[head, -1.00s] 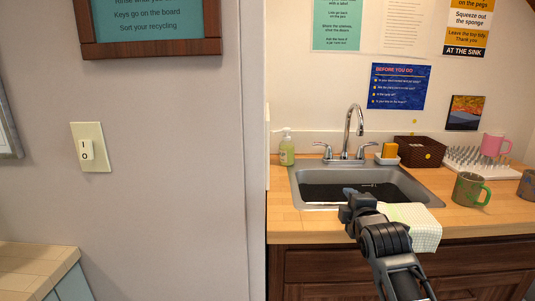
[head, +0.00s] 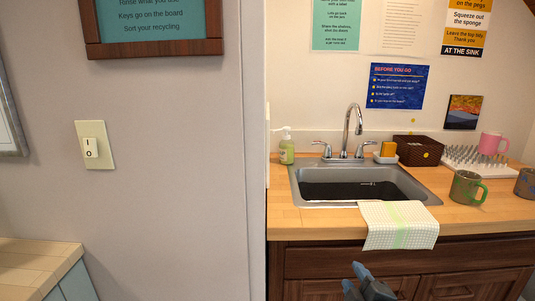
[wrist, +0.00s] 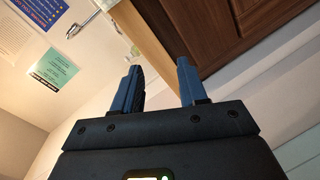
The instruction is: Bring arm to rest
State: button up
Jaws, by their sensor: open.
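My gripper (head: 364,282) shows at the bottom of the head view, in front of the dark wooden cabinet (head: 330,262) and below the counter edge. In the wrist view its two blue fingers (wrist: 157,88) stand apart with nothing between them. The gripper is open and empty. Most of my arm is outside the head view.
A wooden counter (head: 290,223) holds a steel sink (head: 420,197), a checked cloth (head: 385,226) draped over its front edge, a soap bottle (head: 287,150), a green mug (head: 465,188) and a peg rack (head: 500,170). A wall (head: 180,200) with a switch stands left.

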jog(key=s+f+m, duration=0.3)
jog(key=s, duration=1.1)
jog(key=s+f+m, duration=0.2)
jog(key=s+m, duration=0.2)
jog(key=s, duration=0.9)
jog(key=s+r+m, duration=0.2)
jog(key=s+r, duration=0.2)
jog(key=s, duration=0.3)
jog(key=s+d+r+m, duration=0.1)
jog(key=s+r+m, duration=0.1)
jog(key=s, duration=0.5)
jog(key=s+r+m, duration=0.2)
jog(key=s+r, duration=0.3)
jog(key=s, duration=0.2)
jog(key=shift+s+d+r+g, duration=0.3)
jog(key=shift+d+r+g, duration=0.05)
jog(key=shift+d+g, duration=0.05)
